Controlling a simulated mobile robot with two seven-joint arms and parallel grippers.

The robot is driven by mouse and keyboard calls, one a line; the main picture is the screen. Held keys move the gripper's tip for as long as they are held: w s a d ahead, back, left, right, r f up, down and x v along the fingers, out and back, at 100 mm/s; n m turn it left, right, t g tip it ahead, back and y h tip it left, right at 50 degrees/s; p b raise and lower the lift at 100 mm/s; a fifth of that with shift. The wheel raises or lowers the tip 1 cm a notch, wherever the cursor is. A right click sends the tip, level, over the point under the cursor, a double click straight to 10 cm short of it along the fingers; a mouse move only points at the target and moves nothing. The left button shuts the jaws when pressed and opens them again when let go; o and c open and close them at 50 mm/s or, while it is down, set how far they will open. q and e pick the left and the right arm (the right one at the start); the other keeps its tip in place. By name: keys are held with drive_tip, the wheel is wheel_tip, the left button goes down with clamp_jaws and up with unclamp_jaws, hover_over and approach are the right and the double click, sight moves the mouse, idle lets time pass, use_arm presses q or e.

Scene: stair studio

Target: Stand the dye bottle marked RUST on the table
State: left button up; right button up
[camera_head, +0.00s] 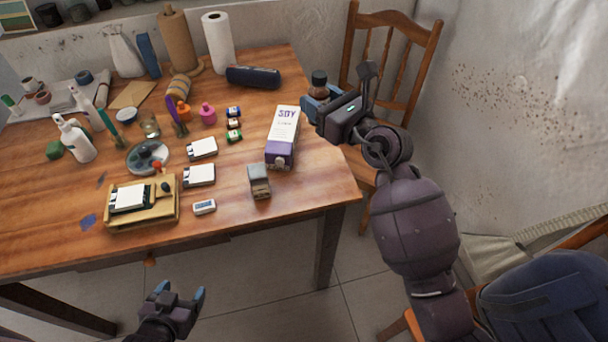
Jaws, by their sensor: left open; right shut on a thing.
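A small brownish bottle with a black cap (319,77) is held upright in my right gripper (317,98). No mark on it is readable, so I cannot tell whether it says RUST. The blue fingers hide its lower part. It appears at the right edge of the wooden table (325,180), and I cannot tell its height above it. My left gripper (180,293) is open and empty, in front of the table's near edge.
A dark case (253,77) lies behind. The right front corner is bare. A wooden chair (389,75) stands behind my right gripper.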

wheel_tip(320, 180, down, 20)
drive_tip(key=b, duration=0.8)
drive_tip(key=shift+r, duration=0.3)
drive_tip(key=shift+f, duration=0.15)
drive_tip(key=o, duration=0.6)
drive_tip(key=shift+f, duration=0.1)
use_arm(q)
wheel_tip(320, 180, down, 8)
drive_tip(key=g, duration=0.1)
drive_tip(key=shift+d+r, duration=0.2)
use_arm(e)
drive_tip(key=o, duration=0.4)
use_arm(q)
drive_tip(key=shift+s, duration=0.1)
